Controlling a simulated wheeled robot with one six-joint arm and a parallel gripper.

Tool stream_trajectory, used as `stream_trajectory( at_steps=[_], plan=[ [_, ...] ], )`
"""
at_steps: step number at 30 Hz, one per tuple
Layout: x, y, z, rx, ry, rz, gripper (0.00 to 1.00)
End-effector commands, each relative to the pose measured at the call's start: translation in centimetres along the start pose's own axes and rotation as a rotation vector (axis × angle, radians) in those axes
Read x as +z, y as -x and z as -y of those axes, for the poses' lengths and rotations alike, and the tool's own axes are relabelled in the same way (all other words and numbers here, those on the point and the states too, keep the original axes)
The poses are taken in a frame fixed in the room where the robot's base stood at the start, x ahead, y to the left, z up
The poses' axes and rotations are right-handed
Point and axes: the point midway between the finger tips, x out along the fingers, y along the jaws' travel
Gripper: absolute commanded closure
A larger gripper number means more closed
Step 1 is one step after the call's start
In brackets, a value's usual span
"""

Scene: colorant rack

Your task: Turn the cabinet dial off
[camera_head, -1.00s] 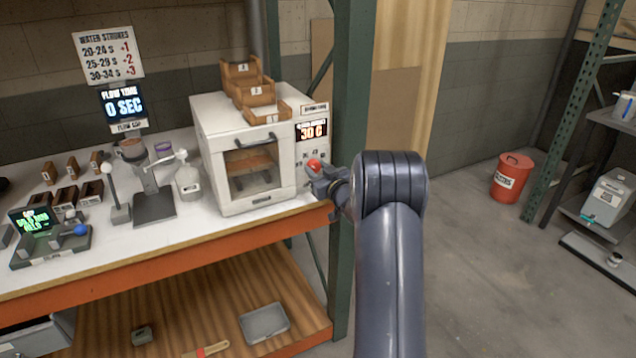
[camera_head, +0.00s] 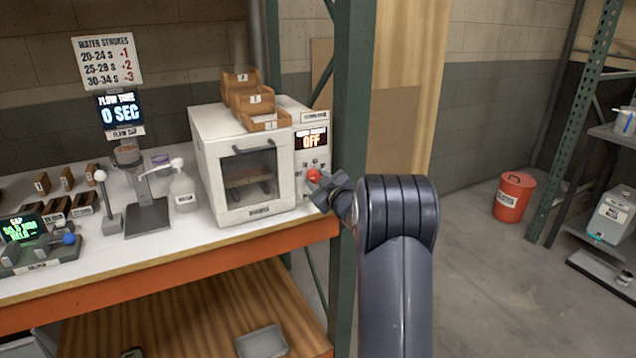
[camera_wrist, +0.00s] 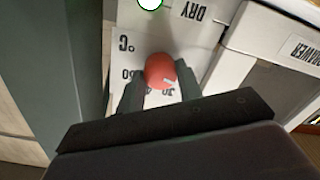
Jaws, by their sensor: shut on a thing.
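The white cabinet (camera_head: 207,150) stands at the right end of the bench, its glass door closed. Its display (camera_head: 311,138) reads OFF. The red dial (camera_head: 313,175) is on the control panel below the display. My gripper (camera_head: 318,183) reaches it from the right, and its jaws are shut on the dial. In the wrist view the round red dial (camera_wrist: 160,71) sits between the two dark fingers, with a small pale mark on it. Printed temperature markings show around it, partly covered by the fingers.
A green rack post (camera_head: 350,90) stands close to the right of the cabinet, behind my arm. A red bin (camera_head: 513,197) is on the floor at right.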

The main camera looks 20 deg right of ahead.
Motion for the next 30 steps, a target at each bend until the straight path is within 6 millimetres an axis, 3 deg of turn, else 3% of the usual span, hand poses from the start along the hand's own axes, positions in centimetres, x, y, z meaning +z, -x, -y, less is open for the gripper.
stream_trajectory(
  at_steps=[6,7,14,23,30],
  plan=[
    [-0.1,0.0,0.0,0.0,0.002,-0.001,0.89],
    [-0.1,0.0,0.0,0.0,0.002,-0.001,0.65],
    [0.0,0.0,0.0,0.0,0.001,-0.001,0.46],
    [0.0,0.2,0.0,0.0,0.0,0.0,0.44],
    [0.1,3.0,0.0,0.002,0.0,0.001,0.44]
  ],
)
